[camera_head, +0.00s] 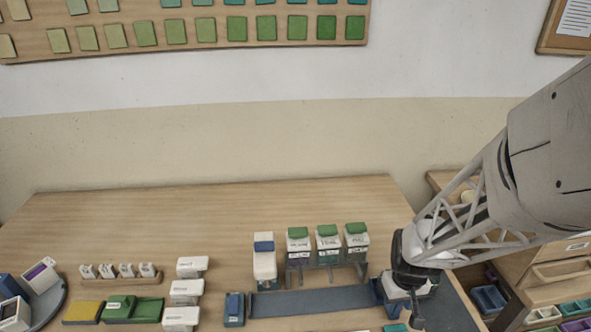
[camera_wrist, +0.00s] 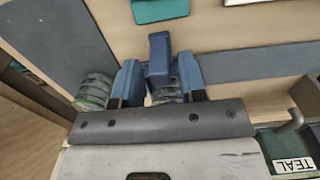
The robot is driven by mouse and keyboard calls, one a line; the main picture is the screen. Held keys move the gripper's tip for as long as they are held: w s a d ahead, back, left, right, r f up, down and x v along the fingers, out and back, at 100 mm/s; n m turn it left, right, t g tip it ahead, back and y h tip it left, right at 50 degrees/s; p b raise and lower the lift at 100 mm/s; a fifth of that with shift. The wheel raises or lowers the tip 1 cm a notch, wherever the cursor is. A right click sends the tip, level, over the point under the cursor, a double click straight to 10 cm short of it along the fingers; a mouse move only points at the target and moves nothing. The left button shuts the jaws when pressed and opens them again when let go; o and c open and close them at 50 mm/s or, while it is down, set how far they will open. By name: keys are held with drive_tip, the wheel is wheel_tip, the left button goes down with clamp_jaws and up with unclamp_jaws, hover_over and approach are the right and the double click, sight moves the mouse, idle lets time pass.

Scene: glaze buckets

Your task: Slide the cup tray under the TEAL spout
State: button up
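The cup tray is mostly hidden by my gripper; its blue side (camera_head: 378,287) shows at the right end of the dark slide strip (camera_head: 325,299). In the wrist view, my gripper (camera_wrist: 160,78) has its two blue fingers apart on either side of an upright blue block (camera_wrist: 159,55), which looks like the tray's handle. Narrow gaps show beside the block. Stacked grey-green cups (camera_wrist: 94,91) are left of the fingers, and more show between them. The TEAL label (camera_wrist: 293,165) is at the wrist view's lower right. Three green-topped spout buckets (camera_head: 327,240) stand behind the strip; their labels are too small to read surely.
A small blue box (camera_head: 234,309) is at the strip's left end. The strip's middle looks clear.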

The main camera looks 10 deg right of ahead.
clamp_jaws()
drive_tip(key=shift+a, duration=0.1)
drive_tip(key=shift+a, duration=5.55)
drive_tip(key=shift+a, duration=2)
drive_tip(key=shift+o, duration=0.2)
unclamp_jaws()
